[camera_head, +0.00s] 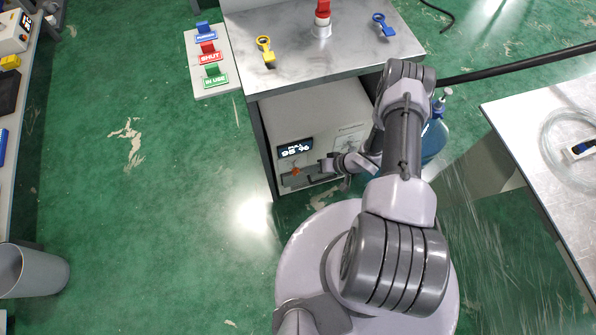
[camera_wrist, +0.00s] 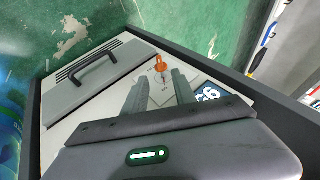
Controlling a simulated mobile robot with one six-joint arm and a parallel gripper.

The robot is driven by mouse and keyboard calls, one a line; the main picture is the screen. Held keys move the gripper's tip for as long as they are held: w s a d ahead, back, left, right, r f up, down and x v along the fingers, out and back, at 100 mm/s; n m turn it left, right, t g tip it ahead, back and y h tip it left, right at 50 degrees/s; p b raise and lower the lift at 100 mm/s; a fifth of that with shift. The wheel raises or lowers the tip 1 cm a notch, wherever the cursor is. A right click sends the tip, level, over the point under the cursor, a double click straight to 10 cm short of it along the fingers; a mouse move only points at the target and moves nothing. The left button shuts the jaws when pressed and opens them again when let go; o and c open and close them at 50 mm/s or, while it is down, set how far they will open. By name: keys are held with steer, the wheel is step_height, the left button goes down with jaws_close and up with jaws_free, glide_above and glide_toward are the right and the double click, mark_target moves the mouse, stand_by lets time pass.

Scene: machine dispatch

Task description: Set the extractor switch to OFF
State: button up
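The extractor is a pale box (camera_head: 318,118) under the metal-topped bench, with a dark display reading "FULL 95 %" (camera_head: 296,148). Its small orange-red switch (camera_head: 296,171) is on the front panel just below the display. In the wrist view the switch (camera_wrist: 160,62) shows as an orange knob just beyond my fingertips, roughly in line with the gap between them. My gripper (camera_wrist: 160,78) is open and empty, with two grey fingers apart. In the head view my gripper (camera_head: 328,165) is at the panel, right of the switch. Switch position marks are too small to read; contact cannot be told.
The bench top (camera_head: 340,50) holds yellow (camera_head: 265,50) and blue (camera_head: 383,25) tagged items and a red-topped post (camera_head: 322,15). A blue bottle (camera_head: 436,135) stands right of the extractor. A metal table (camera_head: 540,120) is at right, a grey bin (camera_head: 30,270) at left.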

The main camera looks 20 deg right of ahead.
mark_target(299, 172)
steer(key=b+x, duration=0.3)
steer(key=x, duration=0.6)
steer(key=shift+w+a+f, duration=0.15)
steer(key=shift+w+f, duration=0.1)
steer(key=shift+f, duration=0.05)
steer(key=shift+r, duration=0.1)
jaws_close()
